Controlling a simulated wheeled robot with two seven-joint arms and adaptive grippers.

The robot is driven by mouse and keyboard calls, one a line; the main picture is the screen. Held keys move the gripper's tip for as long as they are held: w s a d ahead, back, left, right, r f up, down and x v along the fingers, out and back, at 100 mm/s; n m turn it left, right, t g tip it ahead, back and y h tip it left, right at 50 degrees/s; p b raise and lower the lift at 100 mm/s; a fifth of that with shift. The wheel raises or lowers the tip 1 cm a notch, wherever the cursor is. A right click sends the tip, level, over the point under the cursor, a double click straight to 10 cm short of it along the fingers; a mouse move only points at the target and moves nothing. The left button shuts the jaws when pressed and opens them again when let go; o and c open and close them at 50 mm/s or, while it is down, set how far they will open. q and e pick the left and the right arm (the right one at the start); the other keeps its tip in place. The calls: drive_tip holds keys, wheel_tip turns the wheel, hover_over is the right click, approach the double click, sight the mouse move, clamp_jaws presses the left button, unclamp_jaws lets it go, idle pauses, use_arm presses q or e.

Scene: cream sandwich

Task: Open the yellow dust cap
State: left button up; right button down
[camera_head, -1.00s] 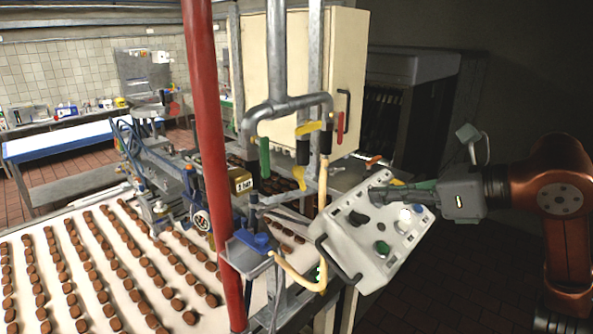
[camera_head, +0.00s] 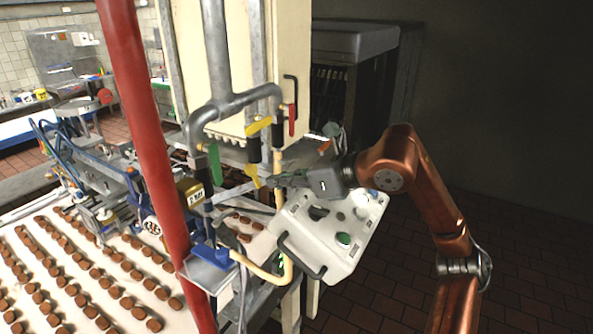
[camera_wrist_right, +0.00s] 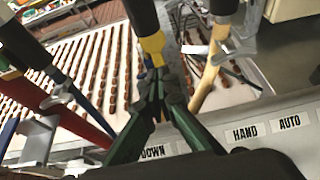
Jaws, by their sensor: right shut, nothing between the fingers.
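The yellow dust cap (camera_head: 252,171) hangs at the lower end of a black-sleeved pipe (camera_head: 254,150). In the right wrist view the yellow cap (camera_wrist_right: 153,46) shows just beyond my fingertips, below the black sleeve (camera_wrist_right: 143,16). My right gripper (camera_head: 271,181) reaches in from the right, above the white control box, with its tips close to the cap. In the right wrist view its green-sided fingers (camera_wrist_right: 160,88) meet at the tips, shut and empty. I cannot tell whether the tips touch the cap. My left gripper is not in view.
The white control box (camera_head: 318,240) with knobs is below my right gripper. A cream hose (camera_head: 278,165) hangs right beside the cap. Yellow (camera_head: 259,126), red (camera_head: 292,121) and green (camera_head: 215,164) handles are nearby. A red post (camera_head: 150,130) stands left.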

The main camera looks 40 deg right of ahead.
sight(257, 179)
drive_tip(key=shift+x, duration=1.15)
drive_tip(key=shift+w+f+p, duration=0.1)
drive_tip(key=shift+w+p, duration=0.2)
drive_tip(key=shift+p, duration=0.05)
drive_tip(key=shift+s, duration=0.1)
drive_tip(key=shift+w+a+f+b, duration=0.1)
drive_tip(key=shift+w+f+b, duration=0.2)
drive_tip(key=shift+f+b, duration=0.25)
drive_tip(key=shift+r, duration=0.2)
drive_tip(key=shift+r+p, duration=0.5)
drive_tip(key=shift+r, duration=0.25)
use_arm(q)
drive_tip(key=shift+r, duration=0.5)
use_arm(e)
drive_tip(key=shift+r, duration=0.1)
